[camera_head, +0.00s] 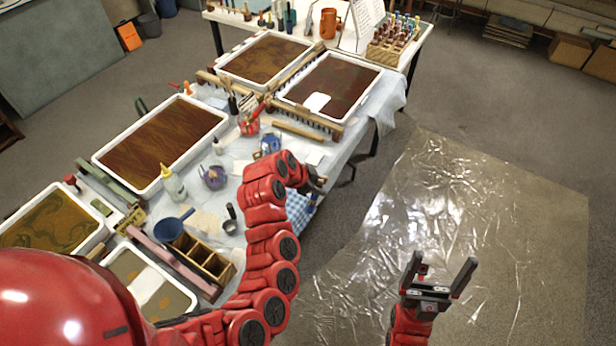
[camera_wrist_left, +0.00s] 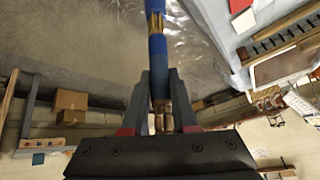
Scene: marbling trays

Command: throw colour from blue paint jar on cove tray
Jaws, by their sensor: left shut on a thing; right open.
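A blue paint jar (camera_head: 270,143) stands on the table just beyond my left forearm. Several marbling trays lie on the table; a yellow label (camera_head: 131,219) near the lower-left trays is too small to read surely, so I cannot tell which tray is cove. My left gripper (camera_head: 318,184) is at the table's right edge, right of and below the jar. In the left wrist view, it (camera_wrist_left: 160,88) is shut on a blue stick-like tool (camera_wrist_left: 157,62) with brass-coloured parts, held between the fingers. My right gripper (camera_head: 443,262) is open and empty over the plastic sheet.
A purple jar (camera_head: 213,175) and a red jar (camera_head: 248,126) stand near the blue one. A squeeze bottle (camera_head: 173,184), a blue pan (camera_head: 172,229) and a wooden box (camera_head: 203,259) crowd the near table. Plastic sheeting (camera_head: 500,220) covers the floor at right.

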